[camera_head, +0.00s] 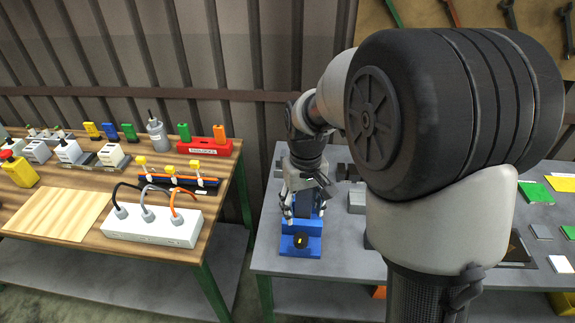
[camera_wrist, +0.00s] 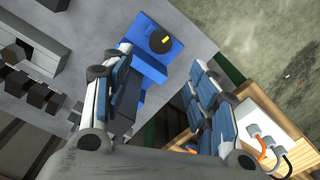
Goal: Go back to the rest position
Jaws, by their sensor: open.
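My gripper (camera_head: 304,207) hangs fingers-down over the grey table, just above and behind a blue fixture (camera_head: 301,245). In the wrist view, its two fingers are spread wide around a gap (camera_wrist: 157,78). The blue fixture (camera_wrist: 150,88) lies beyond the fingers there, with a black round knob (camera_wrist: 160,40) bearing a yellow mark. A dark upright part of the fixture shows beside the left finger. I see nothing clamped, and I cannot tell whether a finger touches the fixture.
A wooden table (camera_head: 62,215) on the left carries a white power strip (camera_head: 155,229), a red block holder (camera_head: 205,149) and several small devices. The grey table (camera_head: 340,262) holds grey blocks close to my gripper and flat coloured pieces at right. My arm hides its middle.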

